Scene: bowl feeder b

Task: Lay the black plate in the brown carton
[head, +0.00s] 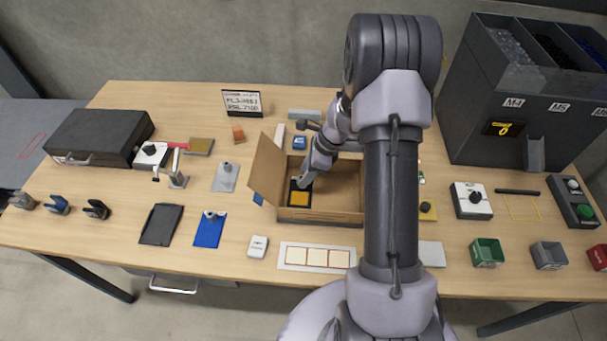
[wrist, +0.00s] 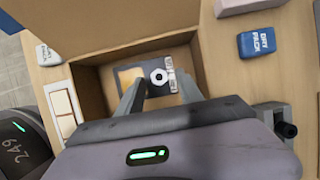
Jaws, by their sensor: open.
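The brown carton (head: 320,216) stands open on the table, its left flap raised; its wall also shows in the wrist view (wrist: 85,85). The black plate (head: 292,193) appears to lie inside, at the carton's left end, with an orange-yellow patch on it. In the wrist view a pale hexagonal knob (wrist: 160,77) stands on it, beside a printed label. My gripper (wrist: 160,92) is open inside the carton, its fingers on either side of the knob and apart from it. In the head view my gripper (head: 303,181) is over the plate, partly hiding it.
A blue plate (head: 208,232), a grey plate (head: 225,178) and a black tray (head: 161,224) lie left of the carton. A white panel (head: 288,255) lies in front. A blue box (wrist: 257,43) stands close behind. A large grey feeder (head: 480,115) stands at right.

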